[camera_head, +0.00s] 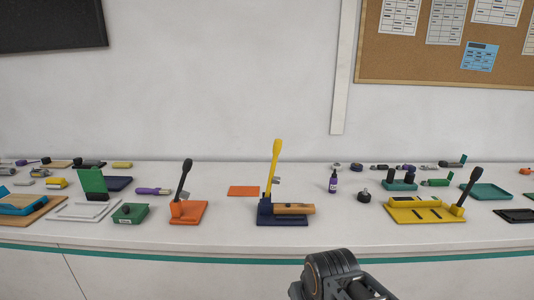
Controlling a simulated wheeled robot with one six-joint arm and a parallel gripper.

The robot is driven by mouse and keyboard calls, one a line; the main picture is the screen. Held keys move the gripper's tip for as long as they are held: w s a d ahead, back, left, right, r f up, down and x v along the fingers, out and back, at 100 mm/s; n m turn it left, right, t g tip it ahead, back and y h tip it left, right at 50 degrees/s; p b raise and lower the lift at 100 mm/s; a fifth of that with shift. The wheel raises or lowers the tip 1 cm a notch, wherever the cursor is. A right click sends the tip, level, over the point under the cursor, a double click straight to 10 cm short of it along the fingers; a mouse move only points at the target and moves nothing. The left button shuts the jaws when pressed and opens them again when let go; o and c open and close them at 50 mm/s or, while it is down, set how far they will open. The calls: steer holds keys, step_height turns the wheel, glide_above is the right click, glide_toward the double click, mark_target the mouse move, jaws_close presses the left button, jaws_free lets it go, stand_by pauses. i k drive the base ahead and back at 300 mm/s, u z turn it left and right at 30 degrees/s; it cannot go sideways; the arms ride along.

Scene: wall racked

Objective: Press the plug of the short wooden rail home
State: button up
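A short wooden rail (296,208), orange-brown, lies at the middle of the counter on a dark navy press base (281,221). A yellow lever (274,165) stands nearly upright at the rail's left end, leaning slightly right. A small grey piece (276,181) shows beside the lever. I cannot make out the plug of the rail; it is too small or hidden near the dark block at the rail's left end. Dark links of my arm show at the bottom edge, in front of the counter and apart from the rail. My gripper's fingers are not in view.
An orange press with a black lever (187,210) stands left, and a yellow one (424,211) right. An orange mat (243,191) lies behind left. A purple bottle (333,182) and a black knob (364,196) stand right. The counter's front strip is clear.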

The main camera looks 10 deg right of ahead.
mark_target(278, 144)
steer(key=u, duration=0.5)
steer(key=i, duration=0.5)
steer(key=u, duration=0.45)
